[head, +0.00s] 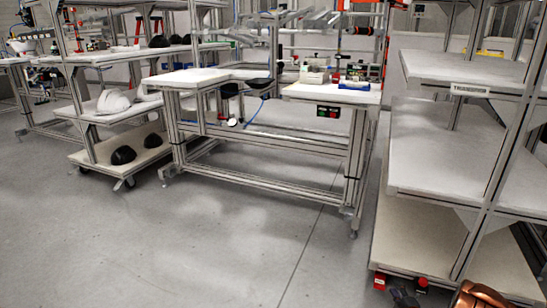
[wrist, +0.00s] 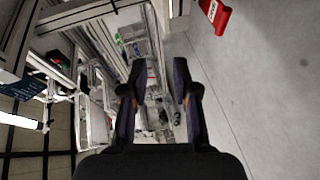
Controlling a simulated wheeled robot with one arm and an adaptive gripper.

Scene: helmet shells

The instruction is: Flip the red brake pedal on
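Two red brake pedals show at the foot of the right shelf rack in the head view. The left one (head: 380,281) has a pale label and sits at the rack's front left corner. The other (head: 422,284) is a little to its right, near the bottom edge. In the wrist view, one red pedal (wrist: 215,14) with a white label is at the top, right of the fingers and partly cut off. I cannot tell which of the two it is. My gripper (wrist: 159,78) has its fingers apart with nothing between them, and it does not touch the pedal.
The right shelf rack (head: 440,178) has bare shelves and metal posts close to the pedals. A workbench (head: 215,79) stands mid-back. A wheeled rack (head: 122,150) with helmet shells stands at the left. The grey floor (head: 215,240) in front is clear.

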